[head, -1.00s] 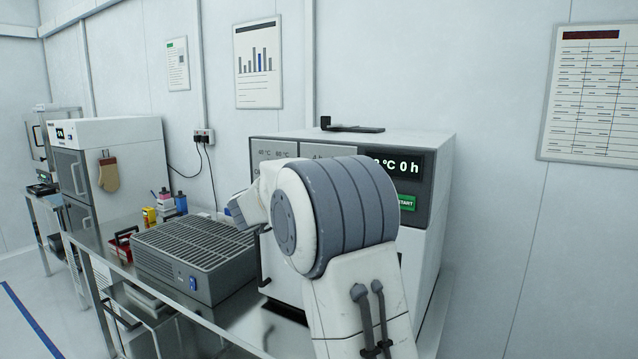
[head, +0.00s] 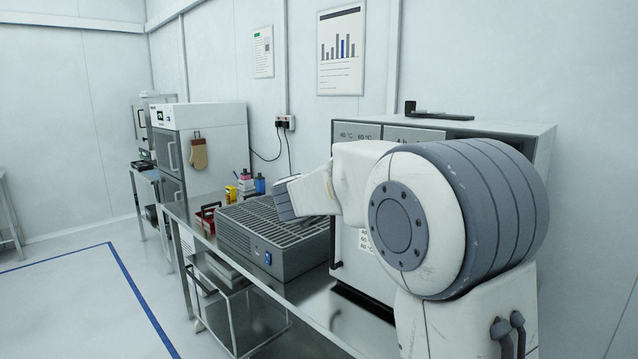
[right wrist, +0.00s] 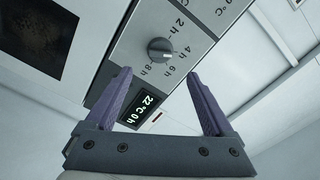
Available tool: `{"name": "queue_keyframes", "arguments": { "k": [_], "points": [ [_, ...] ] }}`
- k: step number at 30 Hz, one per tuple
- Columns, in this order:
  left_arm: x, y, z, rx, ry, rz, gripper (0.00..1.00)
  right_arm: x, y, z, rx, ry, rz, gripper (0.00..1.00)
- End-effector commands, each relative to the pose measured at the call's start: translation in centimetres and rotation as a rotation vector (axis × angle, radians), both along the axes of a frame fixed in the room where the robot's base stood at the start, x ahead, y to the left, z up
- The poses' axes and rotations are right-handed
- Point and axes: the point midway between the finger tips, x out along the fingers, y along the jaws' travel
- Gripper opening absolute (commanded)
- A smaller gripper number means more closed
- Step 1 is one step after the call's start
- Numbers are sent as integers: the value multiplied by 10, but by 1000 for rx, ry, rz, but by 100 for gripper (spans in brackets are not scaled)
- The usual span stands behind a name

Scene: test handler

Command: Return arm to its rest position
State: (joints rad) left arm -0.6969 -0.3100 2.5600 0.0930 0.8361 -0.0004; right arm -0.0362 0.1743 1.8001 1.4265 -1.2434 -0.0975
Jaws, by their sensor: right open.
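My right arm (head: 455,215) stands bent in front of the white test oven (head: 545,145) in the head view and hides much of its front. The right gripper's fingers are hidden there. In the right wrist view my right gripper (right wrist: 160,95) is open and empty, its two purple fingers apart. My left gripper is not in view.
A grey slatted unit (head: 275,235) stands on the metal bench (head: 265,325) beside the oven. Red, yellow and blue items stand behind it. A white cabinet (head: 215,125) with a hanging mitt (head: 198,155) is farther back. The floor at left, with blue tape (head: 140,295), is clear.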

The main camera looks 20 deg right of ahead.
Motion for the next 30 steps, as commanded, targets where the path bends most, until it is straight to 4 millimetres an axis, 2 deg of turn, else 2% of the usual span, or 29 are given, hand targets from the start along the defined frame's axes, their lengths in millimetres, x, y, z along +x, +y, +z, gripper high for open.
{"name": "queue_keyframes", "arguments": {
  "k": [5, 8, 9, 11, 13, 15, 17, 18, 20, 21, 24, 30],
  "points": [
    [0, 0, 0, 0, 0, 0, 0, 4, 2, -1, -12, 11, 29, 88],
    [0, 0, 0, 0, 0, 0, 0, 22, 14, -10, -50, 66, 154, 88],
    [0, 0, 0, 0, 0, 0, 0, 33, 24, -17, -73, 106, 239, 88],
    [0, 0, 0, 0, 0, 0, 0, 49, 45, -34, -111, 191, 393, 88],
    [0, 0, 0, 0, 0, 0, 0, 62, 78, -67, -150, 327, 598, 88],
    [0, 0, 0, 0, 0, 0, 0, 62, 113, -109, -172, 484, 798, 88],
    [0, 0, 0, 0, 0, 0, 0, 52, 139, -146, -180, 621, 946, 88],
    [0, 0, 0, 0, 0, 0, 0, 41, 153, -170, -181, 711, 1034, 88],
    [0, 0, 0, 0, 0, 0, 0, 19, 172, -206, -177, 849, 1154, 88],
    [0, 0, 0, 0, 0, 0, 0, 2, 181, -227, -170, 937, 1223, 88],
    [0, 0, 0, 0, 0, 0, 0, -39, 195, -269, -151, 1125, 1354, 88],
    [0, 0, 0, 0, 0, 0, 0, -113, 202, -320, -111, 1421, 1512, 88]
  ]
}}
